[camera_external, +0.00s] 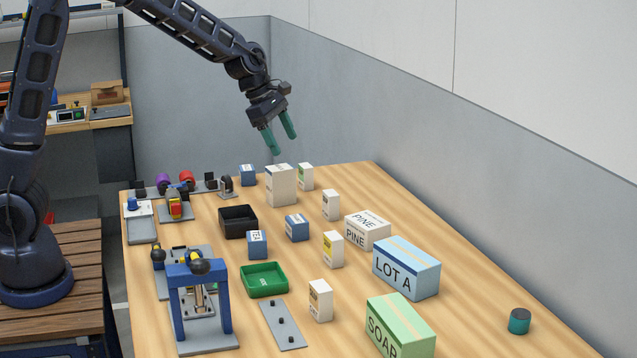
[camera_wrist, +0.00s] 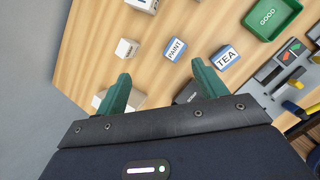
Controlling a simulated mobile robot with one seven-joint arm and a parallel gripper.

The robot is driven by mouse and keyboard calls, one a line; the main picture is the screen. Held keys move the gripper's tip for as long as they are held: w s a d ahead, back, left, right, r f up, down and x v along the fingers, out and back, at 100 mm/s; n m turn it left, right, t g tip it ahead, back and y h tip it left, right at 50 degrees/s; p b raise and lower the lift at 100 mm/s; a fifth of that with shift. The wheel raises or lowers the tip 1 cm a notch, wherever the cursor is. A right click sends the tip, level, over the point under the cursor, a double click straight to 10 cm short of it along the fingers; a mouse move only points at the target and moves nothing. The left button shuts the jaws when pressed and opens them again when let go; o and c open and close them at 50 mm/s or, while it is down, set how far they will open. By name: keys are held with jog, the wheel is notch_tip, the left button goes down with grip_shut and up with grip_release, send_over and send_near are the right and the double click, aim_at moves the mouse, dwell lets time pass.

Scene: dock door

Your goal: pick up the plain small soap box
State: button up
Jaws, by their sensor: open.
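Several small white boxes stand upright on the table; their print is too small to read, so I cannot tell which is the plain small soap box. One has a green mark (camera_external: 306,177), one a yellow mark (camera_external: 333,250), one an orange mark (camera_external: 320,301). Another white box (camera_external: 331,205) stands mid-table and shows in the wrist view (camera_wrist: 127,48). A larger white box (camera_external: 281,186) stands at the back. My gripper (camera_external: 283,143) is open and empty, above the table's far end. In the wrist view its fingers (camera_wrist: 160,88) partly cover a pale box.
A large green SOAP carton (camera_external: 400,326), a LOT A carton (camera_external: 406,268) and a PINE box (camera_external: 367,230) stand at right. Blue TEA (camera_wrist: 226,58) and PAINT (camera_wrist: 175,49) boxes, a green tray (camera_external: 264,281) and a black tray (camera_external: 238,222) are mid-table. A grey wall runs behind.

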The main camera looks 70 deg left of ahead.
aim_at(331, 203)
jog(key=shift+w+a+f+n+y, duration=0.35)
jog(key=shift+w+a+f+n, duration=0.95)
jog(key=shift+w+f, duration=1.8)
jog(key=shift+w+a+f+n+y, duration=0.5)
jog(key=shift+w+f+n, duration=1.35)
jog(key=shift+f, duration=2.5)
jog(key=shift+w+a+f+n+y, duration=0.15)
jog(key=shift+w+a+f+n, duration=1.15)
jog(key=shift+w+f, duration=1.85)
jog(key=shift+s+d+f, duration=0.15)
jog(key=shift+s+f, duration=0.35)
jog(key=shift+s, duration=0.05)
jog(key=c, duration=1.1)
